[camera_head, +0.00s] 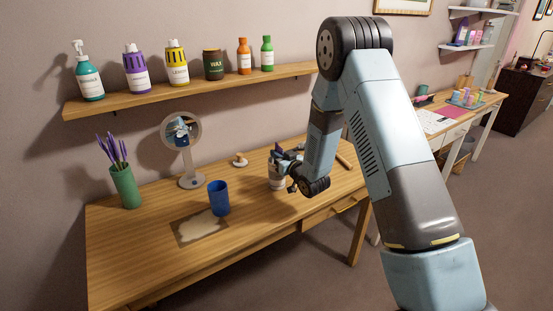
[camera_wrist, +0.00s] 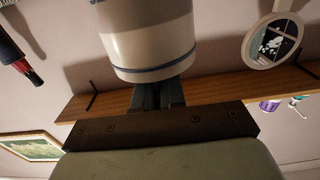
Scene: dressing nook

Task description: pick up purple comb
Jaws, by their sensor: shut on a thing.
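A white cup (camera_head: 277,184) with blue bands stands on the wooden table, and it fills the upper middle of the wrist view (camera_wrist: 150,45). My gripper (camera_head: 283,170) is at the cup's top; its fingers also show at the rim in the wrist view (camera_wrist: 160,95). A small dark purple piece, seemingly the purple comb (camera_head: 278,147), sticks up at the gripper. My gripper appears shut on it. Most of the comb is hidden by the gripper and cup, and I cannot make it out in the wrist view.
A blue cup (camera_head: 219,198), a round mirror (camera_head: 191,181) and a green vase (camera_head: 125,187) stand left on the table (camera_head: 150,250). A mat (camera_head: 200,228) lies near the front. A shelf (camera_head: 200,92) with several bottles runs above. A dark-and-red item (camera_wrist: 25,65) shows in the wrist view.

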